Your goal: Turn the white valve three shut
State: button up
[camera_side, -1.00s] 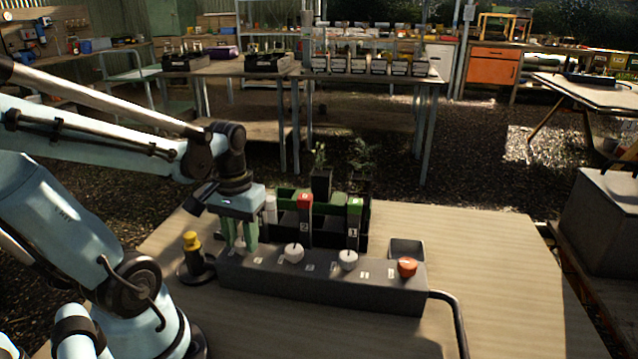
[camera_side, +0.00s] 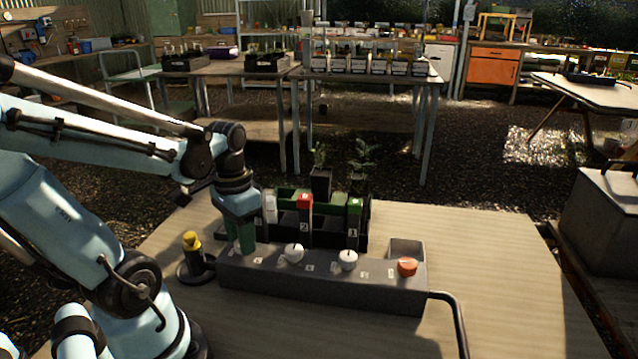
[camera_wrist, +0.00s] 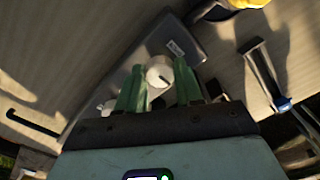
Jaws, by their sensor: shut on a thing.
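A white valve knob (camera_wrist: 160,72) with a dark pointer line sits between the green fingers of my gripper (camera_wrist: 159,88) in the wrist view. My gripper (camera_side: 244,238) also shows in the side view, pointing down at the left end of the grey valve block (camera_side: 320,287). It is shut on this knob, which its fingers hide in the side view. Two more white knobs, a nearer one (camera_side: 293,253) and a farther one (camera_side: 347,260), and an orange knob (camera_side: 407,267) stand along the block to the right. The block's labels are too small to read.
A yellow-topped post (camera_side: 191,241) stands close left of the block. A black hose (camera_side: 456,315) leaves the right end.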

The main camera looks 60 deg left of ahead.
jog(key=o, duration=1)
jog(key=shift+o, duration=0.2)
notch_tip(320, 180, up, 12)
dwell(0.5)
jog(key=w+d+f+t, duration=0.2)
jog(key=w+d, duration=0.1)
jog(key=w+d+f+m+t, duration=0.1)
jog(key=w+d+f+t, duration=0.1)
jog(key=w+d, duration=0.1)
jog(key=w+d+f+m+t, duration=0.1)
jog(key=w+d+f+t, duration=0.1)
jog(key=d, duration=0.3)
jog(key=shift+w+f+t, duration=0.35)
jog(key=shift+w+t, duration=0.05)
jog(key=shift+w+d, duration=0.15)
jog(key=shift+d, duration=0.2)
